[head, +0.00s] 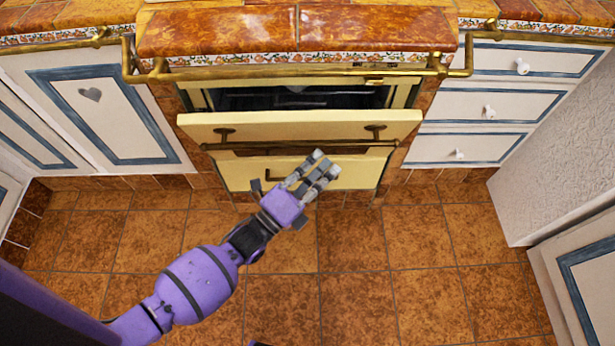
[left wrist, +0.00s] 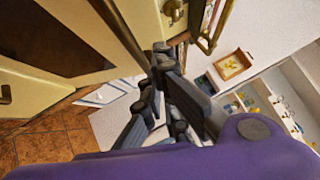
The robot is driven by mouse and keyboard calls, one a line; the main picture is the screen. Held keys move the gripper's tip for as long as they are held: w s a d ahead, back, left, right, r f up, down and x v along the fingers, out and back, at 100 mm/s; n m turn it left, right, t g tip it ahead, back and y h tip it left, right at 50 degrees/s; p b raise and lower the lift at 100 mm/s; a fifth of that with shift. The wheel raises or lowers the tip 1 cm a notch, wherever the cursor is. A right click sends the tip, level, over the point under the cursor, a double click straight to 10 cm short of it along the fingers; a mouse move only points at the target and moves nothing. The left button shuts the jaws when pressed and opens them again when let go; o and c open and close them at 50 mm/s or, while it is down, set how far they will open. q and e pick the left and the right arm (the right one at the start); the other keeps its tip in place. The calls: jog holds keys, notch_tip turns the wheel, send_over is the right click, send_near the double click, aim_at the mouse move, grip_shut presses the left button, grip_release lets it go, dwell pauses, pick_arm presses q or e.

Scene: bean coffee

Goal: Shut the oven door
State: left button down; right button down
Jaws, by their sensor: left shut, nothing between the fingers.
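The oven door (head: 300,122) is cream yellow with a dark horizontal handle bar (head: 290,147) on its front. It is partly open, tilted out at the top, and a dark gap into the oven (head: 300,98) shows above it. My left gripper (head: 326,163) is shut and empty, just in front of the door's lower part and a little right of its middle. I cannot tell whether it touches the door. In the left wrist view the shut fingers (left wrist: 165,70) lie close to the cream oven front (left wrist: 60,50). My right gripper is not in view.
A brass rail (head: 300,71) runs along the counter edge above the oven. White cabinets with blue trim (head: 118,112) stand on the left and white drawers (head: 485,105) on the right. A white wall (head: 545,110) bounds the right side. The tiled floor (head: 360,265) in front is clear.

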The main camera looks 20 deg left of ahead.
aim_at(329, 142)
pick_arm(q)
jog(key=w, duration=0.1)
jog(key=w+r, duration=0.1)
jog(key=w, duration=0.3)
jog(key=shift+d+r, duration=0.25)
jog(key=shift+w+a+r, duration=0.1)
jog(key=shift+w, duration=0.4)
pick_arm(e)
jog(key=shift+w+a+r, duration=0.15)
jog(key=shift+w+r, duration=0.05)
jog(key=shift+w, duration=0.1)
